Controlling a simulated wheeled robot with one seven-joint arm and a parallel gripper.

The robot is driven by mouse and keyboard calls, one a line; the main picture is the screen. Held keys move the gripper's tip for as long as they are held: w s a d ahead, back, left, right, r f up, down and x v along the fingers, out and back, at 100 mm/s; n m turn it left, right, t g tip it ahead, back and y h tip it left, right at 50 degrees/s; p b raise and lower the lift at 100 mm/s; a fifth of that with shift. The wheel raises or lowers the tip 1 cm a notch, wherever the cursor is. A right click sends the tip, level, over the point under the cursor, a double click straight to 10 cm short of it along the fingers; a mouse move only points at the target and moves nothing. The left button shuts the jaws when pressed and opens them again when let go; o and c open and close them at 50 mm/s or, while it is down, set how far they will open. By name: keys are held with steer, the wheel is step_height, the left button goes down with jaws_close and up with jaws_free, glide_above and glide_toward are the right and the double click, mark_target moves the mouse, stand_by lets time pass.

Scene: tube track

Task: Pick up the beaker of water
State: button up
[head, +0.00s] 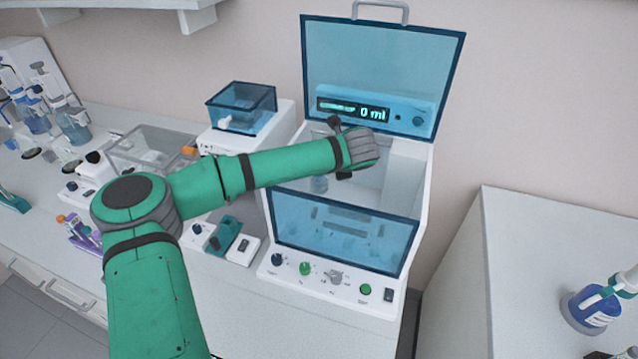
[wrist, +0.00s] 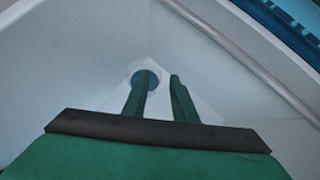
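The beaker of water (wrist: 137,74) stands on the white floor of the machine's chamber. In the wrist view it shows from above as a clear rim with blue inside. A small clear vessel in the head view (head: 319,184), below my forearm, looks like the same beaker. My gripper (wrist: 161,79) points down into the chamber with its two green fingers apart and nothing held. The left finger overlaps the beaker in the wrist view, and the right finger is clear to its right. I cannot tell whether they touch. In the head view my wrist hides the fingers.
The white machine (head: 430,165) has its blue lid (head: 384,60) raised and a display (head: 352,109) reading 0 ml. A blue front panel (head: 340,235) and white walls enclose the chamber. A small blue-lidded box (head: 240,105) stands left. A blue bottle (head: 592,305) is on the right counter.

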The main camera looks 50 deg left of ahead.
steer(key=shift+w+a+f, duration=0.1)
steer(key=shift+a+f, duration=0.15)
steer(key=shift+f, duration=0.05)
steer(key=shift+w, duration=0.1)
jaws_close()
steer(key=shift+r, duration=0.15)
